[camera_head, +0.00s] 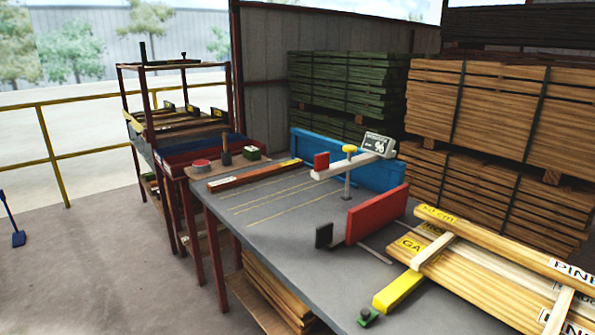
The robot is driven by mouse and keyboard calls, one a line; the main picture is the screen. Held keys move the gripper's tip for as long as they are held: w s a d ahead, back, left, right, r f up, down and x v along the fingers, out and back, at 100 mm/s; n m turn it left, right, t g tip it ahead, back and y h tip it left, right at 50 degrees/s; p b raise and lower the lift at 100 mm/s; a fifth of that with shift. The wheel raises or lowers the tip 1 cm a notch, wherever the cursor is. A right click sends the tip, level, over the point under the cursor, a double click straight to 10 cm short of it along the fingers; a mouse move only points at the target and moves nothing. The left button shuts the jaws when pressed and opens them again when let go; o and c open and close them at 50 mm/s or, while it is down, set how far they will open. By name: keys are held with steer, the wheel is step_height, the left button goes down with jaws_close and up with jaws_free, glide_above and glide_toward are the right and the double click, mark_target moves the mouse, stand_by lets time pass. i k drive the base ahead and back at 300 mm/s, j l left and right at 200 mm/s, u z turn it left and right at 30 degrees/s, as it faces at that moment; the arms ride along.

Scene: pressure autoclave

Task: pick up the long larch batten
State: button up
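My gripper is not in view. A reddish-brown batten (255,175) with a yellow end lies near the far left of the grey bench; I cannot read a wood name on it. At the right, pale yellow battens lie side by side; a front one (470,278) bears a yellow label partly reading "GA". A batten marked "50 cm" (500,241) lies above them, with "PINE" on its right end. Another end label there is partly hidden. No label reading larch is legible, so I cannot tell which batten is the long larch one.
The grey bench (285,222) bears a blue rail (345,164), a red block (377,214), a yellow-topped post (348,172) and a sign (379,145). Its middle left is mostly bare. Timber stacks (475,105) stand behind. A rack (172,120) stands left; open floor lies beyond.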

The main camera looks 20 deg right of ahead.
mark_target(216, 186)
steer(key=i+z, duration=0.5)
steer(key=i, duration=0.25)
steer(key=i+j, duration=0.5)
steer(key=i+j+z, duration=0.15)
steer(key=i+j, duration=0.8)
steer(key=j, duration=0.25)
steer(key=l+z, duration=0.05)
